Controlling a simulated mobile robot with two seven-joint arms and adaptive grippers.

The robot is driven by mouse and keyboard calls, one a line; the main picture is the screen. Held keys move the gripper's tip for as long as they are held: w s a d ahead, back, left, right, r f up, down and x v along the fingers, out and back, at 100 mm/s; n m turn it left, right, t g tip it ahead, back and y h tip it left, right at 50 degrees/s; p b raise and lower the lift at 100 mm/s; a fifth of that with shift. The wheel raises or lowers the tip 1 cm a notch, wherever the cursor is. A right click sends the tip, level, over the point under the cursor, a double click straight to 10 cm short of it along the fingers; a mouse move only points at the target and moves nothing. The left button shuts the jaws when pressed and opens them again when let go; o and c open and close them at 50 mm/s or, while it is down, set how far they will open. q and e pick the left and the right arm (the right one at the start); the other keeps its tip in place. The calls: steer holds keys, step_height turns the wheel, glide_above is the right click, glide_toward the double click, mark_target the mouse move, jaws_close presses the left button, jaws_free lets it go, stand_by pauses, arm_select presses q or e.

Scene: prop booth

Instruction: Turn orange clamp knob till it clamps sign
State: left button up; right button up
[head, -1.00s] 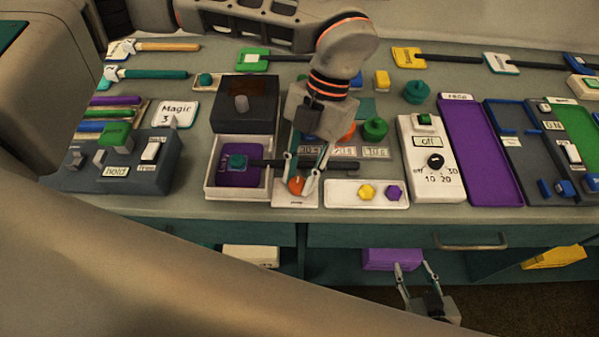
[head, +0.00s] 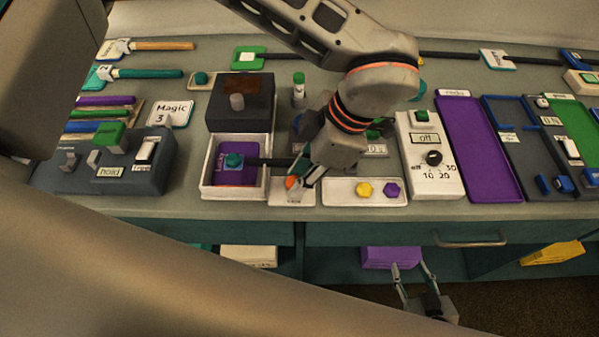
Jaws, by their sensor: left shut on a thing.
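The orange clamp knob (head: 291,183) sits on a small white base (head: 292,200) near the front of the bench, partly hidden by my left gripper. My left gripper (head: 296,185) points down at the knob, and its fingers are shut on it. My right gripper (head: 409,277) hangs low in front of the bench, open and empty.
The white box's rim (head: 207,180) is close left of the knob. A white tray (head: 340,192) with yellow and purple knobs is close right. A dark box (head: 240,115) stands behind, and a white dial panel (head: 420,181) is further right.

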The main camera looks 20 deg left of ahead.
arm_select(q)
steer(key=shift+s+m+t, duration=0.15)
steer(key=shift+m+t, duration=0.45)
steer(key=shift+m, duration=1)
steer(key=o, duration=1.1)
steer(key=shift+o, duration=0.2)
steer(key=v, duration=1.2)
steer(key=shift+s, duration=0.2)
